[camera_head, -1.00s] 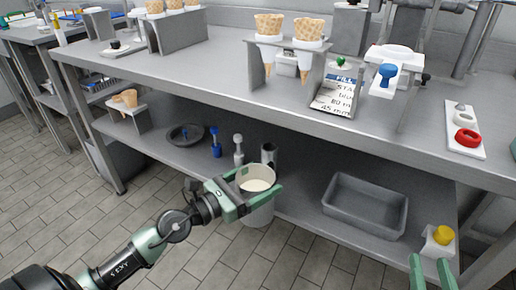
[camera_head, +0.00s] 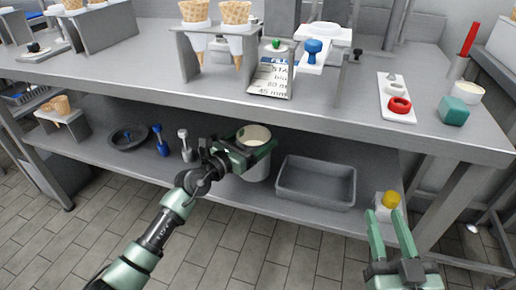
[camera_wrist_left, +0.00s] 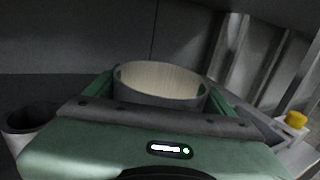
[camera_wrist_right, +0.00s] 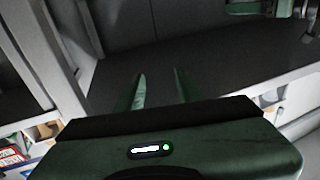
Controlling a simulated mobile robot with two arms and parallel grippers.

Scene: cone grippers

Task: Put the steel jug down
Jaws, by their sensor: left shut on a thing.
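The steel jug (camera_head: 259,172), a pale grey cylinder with a cream-coloured inside, is in my left gripper (camera_head: 257,150), whose fingers close around its upper part. It is upright or nearly so, over the lower shelf (camera_head: 225,193) in the head view; whether its base touches the shelf I cannot tell. In the left wrist view the jug's rim (camera_wrist_left: 160,88) stands between the green fingers. My right gripper (camera_head: 389,226) is open and empty in front of the shelf's right end; its parted fingers also show in the right wrist view (camera_wrist_right: 160,90).
A grey bin (camera_head: 315,186) is close to the jug's right. A steel cylinder (camera_wrist_left: 28,128) stands to its left in the left wrist view. A blue tool (camera_head: 160,142) and a dark round dish (camera_head: 128,138) lie further left. The counter (camera_head: 150,75) overhangs the shelf.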

